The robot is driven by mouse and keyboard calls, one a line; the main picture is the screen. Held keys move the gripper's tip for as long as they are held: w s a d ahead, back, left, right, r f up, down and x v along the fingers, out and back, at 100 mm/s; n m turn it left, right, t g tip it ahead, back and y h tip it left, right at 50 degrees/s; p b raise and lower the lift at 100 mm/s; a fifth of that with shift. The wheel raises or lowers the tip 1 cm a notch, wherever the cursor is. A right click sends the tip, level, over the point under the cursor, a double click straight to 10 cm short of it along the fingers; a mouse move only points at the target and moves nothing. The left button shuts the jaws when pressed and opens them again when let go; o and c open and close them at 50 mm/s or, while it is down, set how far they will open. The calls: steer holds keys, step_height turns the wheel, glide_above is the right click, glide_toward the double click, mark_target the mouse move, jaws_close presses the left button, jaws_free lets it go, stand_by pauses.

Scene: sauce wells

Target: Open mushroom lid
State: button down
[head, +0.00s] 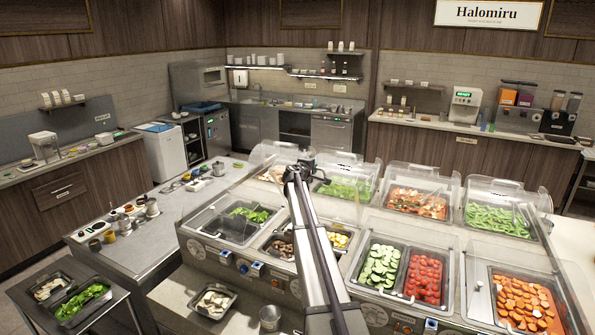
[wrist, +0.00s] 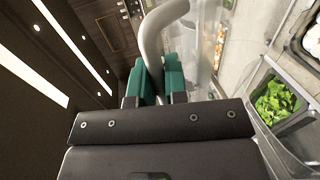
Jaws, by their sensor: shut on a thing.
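My gripper (head: 303,162) is at the far end of my arm, over the back left of the sauce wells in the head view. In the wrist view my gripper's green fingers (wrist: 155,78) are shut on a pale curved handle (wrist: 165,22). A clear panel (wrist: 207,40) shows just beside the handle; it looks like part of a lid. Dark mushrooms (head: 281,244) lie in a front well, left of yellow food (head: 339,239). My arm crosses in front of this well and hides part of it. I cannot tell the exact lid angle.
Clear domed lids stand around neighbouring wells, including one over carrots (head: 522,304). Lettuce (head: 249,214) lies in the well to the left; cucumber (head: 380,266) and tomatoes (head: 423,276) lie to the right. A tray of sliced mushrooms (head: 214,301) sits in front.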

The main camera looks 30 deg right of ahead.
steer(key=shift+w+d+r, duration=0.2)
steer(key=shift+w+d, duration=0.05)
steer(key=shift+d, duration=0.05)
steer(key=c, duration=1.5)
jaws_free()
steer(key=shift+o, duration=0.2)
steer(key=f+v, duration=0.3)
steer(key=v, duration=1.1)
steer(key=shift+s+a+r+p, duration=0.4)
steer(key=shift+a+r, duration=0.05)
steer(key=shift+a, duration=0.1)
